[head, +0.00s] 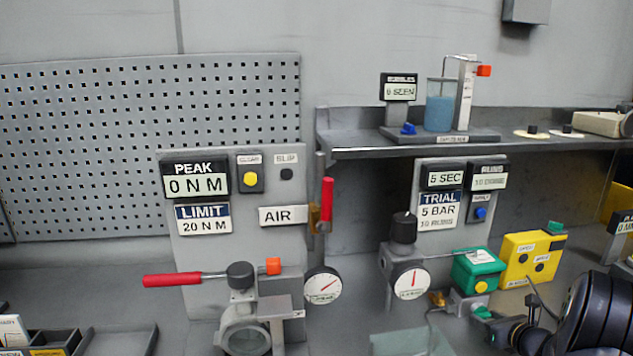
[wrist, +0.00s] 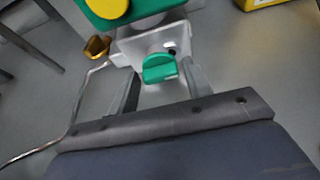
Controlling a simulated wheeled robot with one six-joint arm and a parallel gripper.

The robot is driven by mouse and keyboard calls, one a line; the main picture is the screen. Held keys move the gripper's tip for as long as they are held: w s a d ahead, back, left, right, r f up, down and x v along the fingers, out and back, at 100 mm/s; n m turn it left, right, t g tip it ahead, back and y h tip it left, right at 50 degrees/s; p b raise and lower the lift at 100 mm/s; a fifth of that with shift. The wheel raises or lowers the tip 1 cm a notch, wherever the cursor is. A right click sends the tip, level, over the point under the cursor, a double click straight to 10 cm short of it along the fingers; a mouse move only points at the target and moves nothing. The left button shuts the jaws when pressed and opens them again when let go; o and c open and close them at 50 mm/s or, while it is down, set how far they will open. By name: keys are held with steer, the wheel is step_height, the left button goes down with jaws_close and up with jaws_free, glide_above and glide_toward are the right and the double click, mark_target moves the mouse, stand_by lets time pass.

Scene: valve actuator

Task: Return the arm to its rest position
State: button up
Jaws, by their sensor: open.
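My gripper (wrist: 160,72) is open in the wrist view, one finger on each side of a small green knob (wrist: 159,69). No contact shows, and I cannot tell how deep the knob sits between the fingers. The knob is on a pale grey valve body under a green box with a yellow button (wrist: 103,10). In the head view, my dark arm (head: 585,315) comes in from the lower right. Its end is close to the green knob (head: 483,313), below the green box (head: 477,270). The fingers are hard to make out there.
A yellow box (head: 531,257) stands right of the green box. A brass fitting (wrist: 97,46) and a thin cable lie left of the knob. A clear container (head: 400,343) stands at the front. A shelf (head: 350,147) overhangs behind. A red-handled lever (head: 173,280) is at left.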

steer(key=shift+s+a+f+n+h+b, duration=0.1)
steer(key=shift+s+f+n+h+b, duration=0.15)
steer(key=shift+n+b, duration=0.45)
steer(key=n+h+b, duration=0.1)
steer(key=b, duration=0.2)
steer(key=n+t+h+b, duration=0.1)
steer(key=n+b, duration=0.1)
steer(key=b, duration=0.1)
steer(key=n+h+b, duration=0.1)
steer(key=b, duration=0.2)
steer(key=shift+a+f+b, duration=0.1)
steer(key=shift+a+b, duration=0.2)
steer(key=shift+s+r+n+h, duration=0.15)
steer(key=shift+r+n+h, duration=0.05)
steer(key=shift+n+h, duration=0.2)
steer(key=v, duration=1)
steer(key=shift+s+d, duration=0.1)
steer(key=shift+s, duration=0.2)
steer(key=shift+s+d, duration=0.15)
steer(key=shift+s, duration=0.05)
steer(key=shift+s+d, duration=0.45)
steer(key=shift+d, duration=0.3)
steer(key=shift+s+d, duration=0.45)
steer(key=shift+d, duration=0.3)
